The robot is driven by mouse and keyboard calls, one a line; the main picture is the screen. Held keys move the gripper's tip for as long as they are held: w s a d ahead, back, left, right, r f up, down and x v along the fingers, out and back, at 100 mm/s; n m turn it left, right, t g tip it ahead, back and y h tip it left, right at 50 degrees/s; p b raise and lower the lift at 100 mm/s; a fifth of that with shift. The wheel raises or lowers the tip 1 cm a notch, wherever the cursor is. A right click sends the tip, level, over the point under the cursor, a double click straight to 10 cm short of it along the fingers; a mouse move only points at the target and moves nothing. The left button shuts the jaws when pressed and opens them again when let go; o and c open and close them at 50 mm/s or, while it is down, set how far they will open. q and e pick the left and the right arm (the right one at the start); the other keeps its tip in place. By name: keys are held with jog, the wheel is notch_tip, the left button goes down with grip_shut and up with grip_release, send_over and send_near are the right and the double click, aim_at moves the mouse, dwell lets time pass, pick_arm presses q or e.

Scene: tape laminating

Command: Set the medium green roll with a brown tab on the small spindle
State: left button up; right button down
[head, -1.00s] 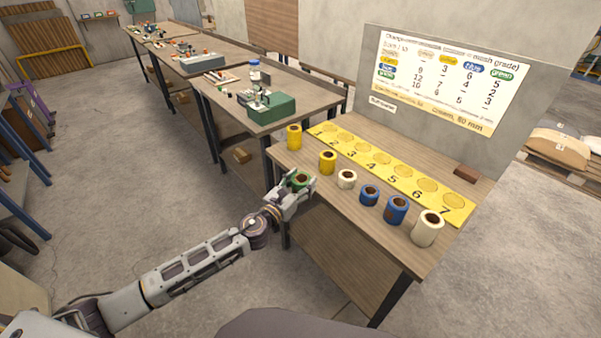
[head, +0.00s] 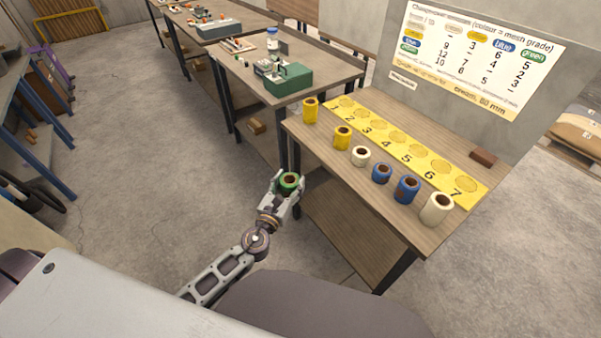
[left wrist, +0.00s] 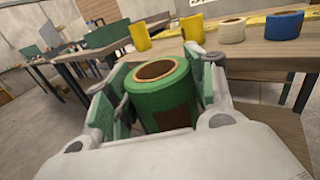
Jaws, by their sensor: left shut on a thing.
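The green roll (head: 289,183) is in my left gripper (head: 287,186), which is shut on it, in front of the near left edge of the table. In the left wrist view the green roll (left wrist: 162,95) stands roughly upright between the fingers, its brown core ring on top and a brown tab (left wrist: 174,118) low on its side facing the camera. I cannot make out the small spindle for certain in any view. My right gripper is not in view.
The table (head: 330,150) holds yellow, cream and blue rolls in a row beside a yellow numbered strip (head: 395,146). A brown block (head: 484,157) lies at the right. Another bench (head: 255,56) with a green machine (head: 288,79) stands behind on the left. Open floor lies left.

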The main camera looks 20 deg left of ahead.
pick_arm(q)
jog(key=shift+n+y, duration=0.4)
jog(key=shift+y, duration=0.4)
jog(key=s+a, duration=0.1)
jog(key=s, duration=0.1)
jog(key=s+a+f, duration=0.1)
jog(key=a, duration=0.1)
jog(key=shift+s+f+p, duration=0.2)
jog(key=shift+s+p, duration=0.1)
jog(key=shift+s, duration=0.1)
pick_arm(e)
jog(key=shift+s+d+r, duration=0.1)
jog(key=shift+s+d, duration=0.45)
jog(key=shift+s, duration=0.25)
pick_arm(q)
jog(key=shift+s+f, duration=0.1)
jog(key=shift+s, duration=0.05)
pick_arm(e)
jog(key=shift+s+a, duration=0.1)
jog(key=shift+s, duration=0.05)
